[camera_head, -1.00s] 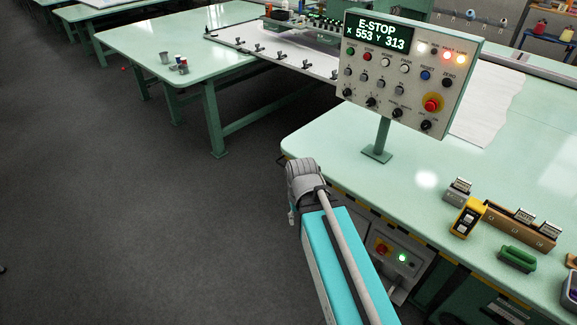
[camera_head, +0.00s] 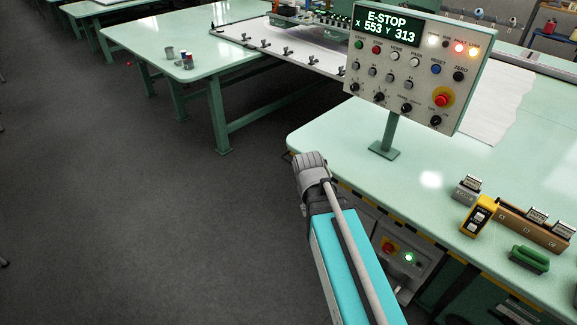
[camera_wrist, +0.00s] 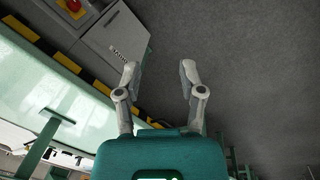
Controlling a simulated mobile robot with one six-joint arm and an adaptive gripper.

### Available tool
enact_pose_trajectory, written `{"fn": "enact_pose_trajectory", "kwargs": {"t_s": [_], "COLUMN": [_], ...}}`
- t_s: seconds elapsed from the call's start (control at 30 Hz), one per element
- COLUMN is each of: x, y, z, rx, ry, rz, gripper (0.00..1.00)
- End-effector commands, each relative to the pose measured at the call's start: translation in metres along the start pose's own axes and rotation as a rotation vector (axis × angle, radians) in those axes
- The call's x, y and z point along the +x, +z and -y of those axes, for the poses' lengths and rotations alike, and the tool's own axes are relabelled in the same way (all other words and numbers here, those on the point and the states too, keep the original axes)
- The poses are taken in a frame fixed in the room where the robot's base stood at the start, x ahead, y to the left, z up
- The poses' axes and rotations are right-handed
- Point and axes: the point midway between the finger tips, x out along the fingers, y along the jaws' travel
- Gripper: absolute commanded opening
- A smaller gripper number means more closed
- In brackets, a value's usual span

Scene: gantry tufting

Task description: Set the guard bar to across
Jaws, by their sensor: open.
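I cannot make out the guard bar for certain in either view. My arm reaches forward beside the front edge of the green table (camera_head: 330,135) in the head view, and its gripper end is hidden there. In the wrist view my gripper (camera_wrist: 158,78) is open and empty, its two fingers apart over the grey floor. The control panel (camera_head: 412,68) stands on a post on the table and its screen reads E-STOP, X 553 Y 313. A red mushroom button (camera_head: 441,100) sits at its lower right.
A grey box with a red knob and a lit green button (camera_head: 408,258) is under the table edge. A yellow device (camera_head: 479,216), a wooden block with counters (camera_head: 530,228) and a green-handled tool (camera_head: 529,259) lie on the right. Open floor (camera_head: 150,230) is at left.

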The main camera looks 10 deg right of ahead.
Motion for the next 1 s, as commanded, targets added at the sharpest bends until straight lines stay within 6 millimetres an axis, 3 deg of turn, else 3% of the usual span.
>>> {"fn": "enact_pose_trajectory", "kwargs": {"t_s": [0.03, 0.4, 0.77, 1.0], "x": [0.017, 0.075, 0.112, 0.128], "y": [-0.014, -0.102, -0.190, -0.248], "z": [0.002, 0.002, 0.021, 0.047], "rx": [-0.013, -0.122, -0.242, -0.328], "ry": [0.032, 0.336, 0.635, 0.831], "rz": [-0.009, -0.094, -0.194, -0.266], "gripper": [0.51, 0.51, 0.51, 0.51]}}
